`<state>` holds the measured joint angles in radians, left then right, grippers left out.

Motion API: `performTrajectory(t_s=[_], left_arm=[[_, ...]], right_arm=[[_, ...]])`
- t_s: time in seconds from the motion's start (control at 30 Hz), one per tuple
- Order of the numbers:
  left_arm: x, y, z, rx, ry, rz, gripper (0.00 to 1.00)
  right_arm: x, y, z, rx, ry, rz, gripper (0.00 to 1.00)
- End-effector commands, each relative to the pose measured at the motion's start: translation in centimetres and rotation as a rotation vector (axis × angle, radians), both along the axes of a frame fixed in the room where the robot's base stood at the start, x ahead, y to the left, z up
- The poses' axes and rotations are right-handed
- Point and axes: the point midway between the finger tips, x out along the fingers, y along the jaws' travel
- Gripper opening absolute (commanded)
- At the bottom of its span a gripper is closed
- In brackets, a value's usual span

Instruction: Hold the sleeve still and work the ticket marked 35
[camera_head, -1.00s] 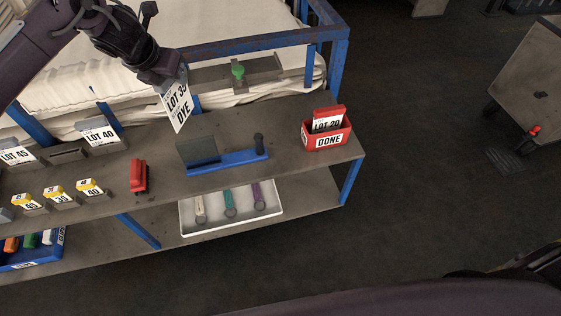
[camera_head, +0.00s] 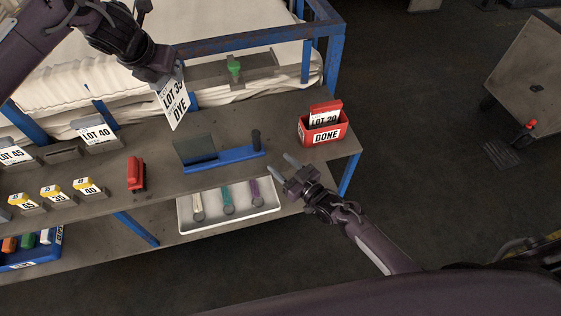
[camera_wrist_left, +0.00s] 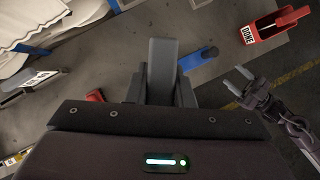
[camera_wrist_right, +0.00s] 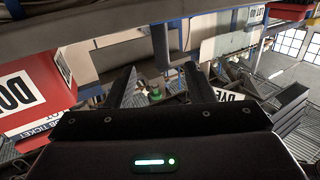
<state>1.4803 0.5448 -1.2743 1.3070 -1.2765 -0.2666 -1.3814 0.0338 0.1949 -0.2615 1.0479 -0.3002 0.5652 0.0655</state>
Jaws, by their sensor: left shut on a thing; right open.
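The white ticket (camera_head: 173,103), reading LOT 35 DYE, hangs tilted from my left gripper (camera_head: 166,84) above the bench. In the left wrist view my left jaws (camera_wrist_left: 162,72) are shut and the ticket face is hidden. A dark grey see-through plate (camera_head: 196,150) stands at the left end of a blue base (camera_head: 232,160) with a black knob; I cannot tell whether this is the sleeve. My right gripper (camera_head: 280,167) is open and empty near the bench's front edge, right of the blue base.
A red DONE box (camera_head: 325,136) with a LOT 20 ticket stands at the bench's right end. A red stapler-like item (camera_head: 136,174) lies left of the base. LOT 40 (camera_head: 97,134) and LOT 45 tickets stand at left. A white tray (camera_head: 187,214) sits on the lower shelf.

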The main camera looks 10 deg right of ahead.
Motion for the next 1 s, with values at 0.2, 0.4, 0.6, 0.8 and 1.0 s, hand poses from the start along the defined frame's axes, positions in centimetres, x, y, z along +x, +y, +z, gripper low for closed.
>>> performTrajectory(t_s=[0.2, 0.4, 0.6, 0.8, 1.0], left_arm=[[0.0, 0.0, 0.0, 0.000, 0.000, 0.000, 0.00], [0.0, 0.0, 0.0, 0.000, 0.000, 0.000, 0.00], [0.0, 0.0, 0.0, 0.000, 0.000, 0.000, 0.00], [0.0, 0.0, 0.0, 0.000, 0.000, 0.000, 0.00], [0.0, 0.0, 0.0, 0.000, 0.000, 0.000, 0.00]], right_arm=[[2.0, 1.1, 0.5, -0.006, -0.016, 0.010, 0.48], [5.2, 2.9, 0.5, -0.007, -0.014, 0.009, 0.48], [7.8, 4.5, 0.4, -0.008, -0.013, 0.009, 0.48], [9.4, 5.5, 0.3, -0.006, -0.010, 0.009, 0.48], [10.3, 6.0, 0.3, -0.007, -0.010, 0.009, 0.48]])
